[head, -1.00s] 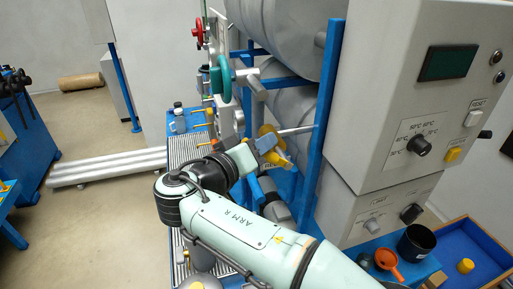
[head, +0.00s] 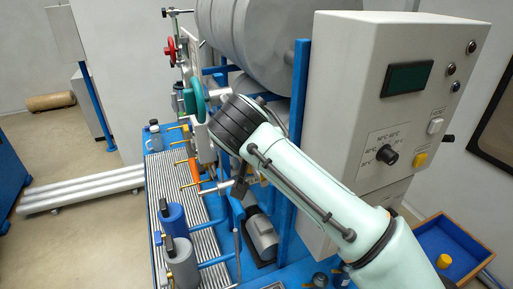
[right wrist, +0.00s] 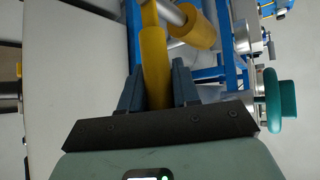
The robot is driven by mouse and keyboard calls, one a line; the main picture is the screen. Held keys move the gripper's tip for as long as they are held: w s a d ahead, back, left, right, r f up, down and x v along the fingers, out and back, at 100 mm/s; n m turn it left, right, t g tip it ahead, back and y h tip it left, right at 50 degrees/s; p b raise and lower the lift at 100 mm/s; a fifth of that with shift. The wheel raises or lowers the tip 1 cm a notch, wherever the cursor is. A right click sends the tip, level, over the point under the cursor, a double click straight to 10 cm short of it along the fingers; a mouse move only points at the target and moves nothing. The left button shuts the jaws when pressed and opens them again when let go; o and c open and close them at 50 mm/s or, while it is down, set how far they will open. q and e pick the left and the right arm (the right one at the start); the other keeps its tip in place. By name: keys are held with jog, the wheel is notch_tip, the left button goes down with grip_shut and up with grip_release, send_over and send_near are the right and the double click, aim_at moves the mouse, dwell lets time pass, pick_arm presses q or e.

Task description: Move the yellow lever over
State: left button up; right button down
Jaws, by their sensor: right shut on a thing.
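The yellow lever (right wrist: 155,65) shows in the right wrist view as a yellow bar running up from between my fingers. A thicker yellow cylinder (right wrist: 196,27) on a grey rod is beside it. My right gripper (right wrist: 156,84) is shut on the yellow lever, with one dark finger on each side. In the head view my right arm reaches in from the lower right and its wrist hides the gripper and the lever. My left gripper is in neither view.
A grey control box (head: 355,90) stands close to the right of my arm. A large grey roller (head: 265,45) is behind it. A teal handwheel (head: 193,97) is just left of my wrist, with a red handwheel (head: 169,48) beyond. A blue tray (head: 418,224) is at lower right.

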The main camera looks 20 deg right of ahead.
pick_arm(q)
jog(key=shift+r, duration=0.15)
pick_arm(e)
jog(key=shift+d+y, duration=0.35)
jog(key=shift+y, duration=0.05)
jog(key=c, duration=0.9)
grip_release()
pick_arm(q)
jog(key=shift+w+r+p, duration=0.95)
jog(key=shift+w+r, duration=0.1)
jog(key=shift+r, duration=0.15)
pick_arm(e)
jog(key=v, duration=1.3)
jog(key=shift+r, duration=0.15)
jog(key=shift+s, duration=0.15)
